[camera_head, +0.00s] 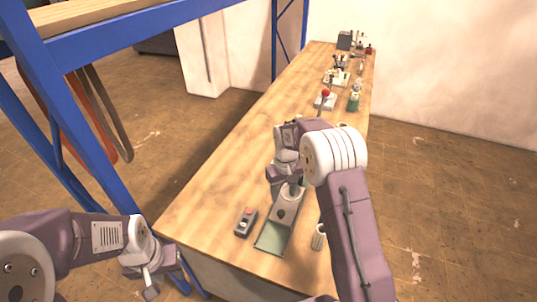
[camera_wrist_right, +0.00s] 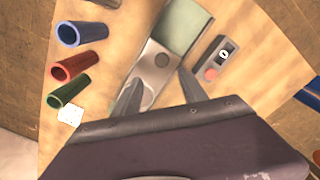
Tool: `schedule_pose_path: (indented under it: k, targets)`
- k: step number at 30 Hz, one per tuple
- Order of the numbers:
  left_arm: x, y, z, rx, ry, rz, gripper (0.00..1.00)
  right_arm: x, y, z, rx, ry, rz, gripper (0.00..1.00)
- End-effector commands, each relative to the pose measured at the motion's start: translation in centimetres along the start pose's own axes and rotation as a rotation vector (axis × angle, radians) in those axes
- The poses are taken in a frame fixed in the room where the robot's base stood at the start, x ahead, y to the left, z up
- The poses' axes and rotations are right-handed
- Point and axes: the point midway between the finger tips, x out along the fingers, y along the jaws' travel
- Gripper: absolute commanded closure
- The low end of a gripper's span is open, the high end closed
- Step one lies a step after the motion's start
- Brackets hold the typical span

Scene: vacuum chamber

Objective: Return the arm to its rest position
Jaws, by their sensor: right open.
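My right arm reaches over the wooden table in the head view, and its gripper is largely hidden there behind the arm. In the right wrist view the right gripper (camera_wrist_right: 160,95) is open and empty, its two fingers apart above a grey metal device with a pale green panel (camera_wrist_right: 183,25). The same device shows in the head view (camera_head: 272,238). My left gripper (camera_head: 150,288) hangs at the lower left, beside the table's near left corner; its jaws are too small to read.
A button box (camera_head: 245,222) with a red button sits left of the device. Blue (camera_wrist_right: 80,33), red (camera_wrist_right: 79,65) and green (camera_wrist_right: 68,92) tubes lie opposite it. A blue shelf frame (camera_head: 50,90) stands left. A red-knobbed joystick (camera_head: 325,98) and other items occupy the table's far end.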

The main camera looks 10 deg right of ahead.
Motion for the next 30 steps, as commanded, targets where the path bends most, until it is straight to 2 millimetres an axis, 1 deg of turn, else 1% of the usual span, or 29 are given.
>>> schedule_pose_path:
  k: [2, 4, 5, 6, 7, 8, 9, 10, 11, 12, 13, 14, 15, 16, 17, 18, 21, 24, 26, 28, 30]
  targets:
    - [0.0, 0.0, 0.0, 0.0, 0.0, 0.0, 0.64, 0.0, 0.0, 0.0, 0.0, 0.0, 0.0, 0.5]
    - [0.0, 0.0, 0.0, 0.0, 0.0, 0.0, 0.64, -0.5, 0.1, -0.2, 0.0, 0.012, 0.002, 0.5]
    - [0.0, 0.0, 0.0, 0.0, 0.0, 0.0, 0.64, -1.1, 0.1, -0.5, 0.0, 0.026, 0.004, 0.5]
    - [0.0, 0.0, 0.0, 0.0, 0.0, 0.0, 0.64, -2.4, 0.2, -0.9, 0.001, 0.053, 0.009, 0.5]
    - [0.0, 0.0, 0.0, 0.0, 0.0, 0.0, 0.64, -3.5, 0.2, -0.9, 0.001, 0.072, 0.012, 0.5]
    - [0.0, 0.0, 0.0, 0.0, 0.0, 0.0, 0.64, -4.6, 0.1, -0.4, 0.002, 0.081, 0.013, 0.5]
    - [0.0, 0.0, 0.0, 0.0, 0.0, 0.0, 0.64, -5.8, -0.1, 0.8, 0.003, 0.087, 0.013, 0.5]
    - [0.1, 0.0, 0.0, 0.0, 0.0, 0.0, 0.64, -6.5, -0.3, 1.9, 0.004, 0.091, 0.013, 0.5]
    - [0.1, 0.0, 0.0, 0.0, 0.0, 0.0, 0.64, -7.1, -0.5, 3.2, 0.009, 0.093, 0.012, 0.5]
    - [0.1, 0.0, 0.0, 0.0, 0.0, 0.0, 0.64, -7.6, -0.8, 5.0, 0.018, 0.098, 0.01, 0.5]
    - [0.1, 0.0, 0.0, 0.0, 0.0, 0.0, 0.64, -7.8, -1.0, 6.4, 0.026, 0.1, 0.009, 0.5]
    - [0.1, 0.0, 0.0, 0.0, 0.0, 0.0, 0.64, -7.8, -1.3, 7.8, 0.035, 0.103, 0.008, 0.5]
    - [0.1, 0.0, 0.0, 0.0, 0.0, 0.0, 0.64, -7.8, -1.6, 9.7, 0.05, 0.105, 0.005, 0.5]
    - [0.1, 0.0, 0.0, 0.0, 0.0, 0.0, 0.64, -7.6, -1.9, 11.2, 0.062, 0.106, 0.004, 0.5]
    - [0.1, 0.0, 0.0, 0.0, 0.0, 0.0, 0.64, -7.3, -2.2, 12.6, 0.074, 0.106, 0.002, 0.5]
    - [0.1, 0.0, 0.0, 0.0, 0.0, 0.0, 0.64, -6.8, -2.5, 14.5, 0.092, 0.104, 0.0, 0.5]
    - [0.1, 0.0, 0.0, 0.0, 0.0, 0.0, 0.64, -5.2, -3.2, 18.6, 0.134, 0.092, -0.005, 0.5]
    - [0.1, 0.0, 0.0, 0.0, 0.0, 0.0, 0.64, -3.5, -3.7, 21.3, 0.171, 0.068, -0.009, 0.5]
    - [0.1, 0.0, 0.0, 0.0, 0.0, 0.0, 0.64, -2.9, -3.8, 21.9, 0.191, 0.069, -0.009, 0.5]
    - [0.1, 0.0, 0.0, 0.0, 0.0, 0.0, 0.64, -3.0, -3.6, 21.1, 0.209, 0.1, -0.008, 0.5]
    - [0.1, 0.0, 0.0, 0.0, 0.0, 0.0, 0.64, -3.0, -3.6, 21.0, 0.216, 0.103, -0.008, 0.5]
